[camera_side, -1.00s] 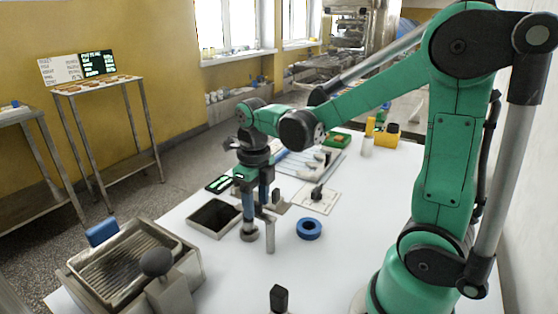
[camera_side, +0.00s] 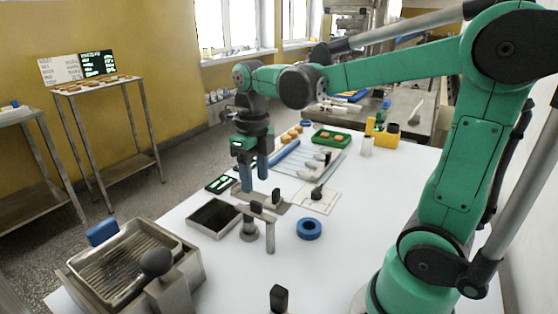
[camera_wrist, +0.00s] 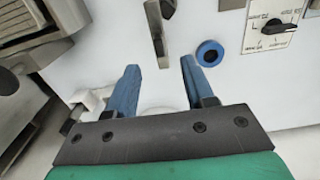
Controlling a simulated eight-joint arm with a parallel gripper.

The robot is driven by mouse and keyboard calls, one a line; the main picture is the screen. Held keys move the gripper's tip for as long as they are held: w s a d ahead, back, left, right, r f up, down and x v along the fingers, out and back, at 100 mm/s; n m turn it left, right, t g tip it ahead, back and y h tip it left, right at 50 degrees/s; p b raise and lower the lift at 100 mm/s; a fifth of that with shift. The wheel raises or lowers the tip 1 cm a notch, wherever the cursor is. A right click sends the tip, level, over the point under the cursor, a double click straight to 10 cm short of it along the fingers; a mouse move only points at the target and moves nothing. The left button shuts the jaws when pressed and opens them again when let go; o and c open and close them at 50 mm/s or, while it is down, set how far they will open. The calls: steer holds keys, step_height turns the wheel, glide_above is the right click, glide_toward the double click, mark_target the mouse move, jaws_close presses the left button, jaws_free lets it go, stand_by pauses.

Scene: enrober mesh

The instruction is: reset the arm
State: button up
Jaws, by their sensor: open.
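My gripper (camera_side: 255,178) is open and empty, with its two blue fingers pointing down above the white table (camera_side: 345,250). In the side view it hangs over the area around a small grey post with a lever (camera_side: 268,228) and a black square tray (camera_side: 214,215). In the wrist view the two blue fingers of my gripper (camera_wrist: 160,90) stand apart with nothing between them. The lever's grey bar (camera_wrist: 156,30) lies ahead of the fingers, apart from them.
A blue ring (camera_side: 309,228) lies right of the post. A dial plate (camera_side: 317,197) is behind it. A steel unit with a ribbed tray (camera_side: 125,262) stands front left. A green tray (camera_side: 331,137) and yellow block (camera_side: 386,134) are at the back. The table's front middle is mostly clear.

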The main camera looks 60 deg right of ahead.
steer(key=n, duration=0.4)
steer(key=shift+s+a+t, duration=0.2)
steer(key=shift+a+t, duration=0.2)
steer(key=a+n+t, duration=0.1)
steer(key=n+t, duration=0.1)
steer(key=n, duration=0.8)
steer(key=s+a+n+t, duration=0.1)
steer(key=a+n+t, duration=0.1)
steer(key=n, duration=0.9)
steer(key=s+a+f+n+t, duration=0.1)
steer(key=n+t, duration=0.1)
steer(key=n, duration=0.9)
steer(key=shift+a, duration=0.4)
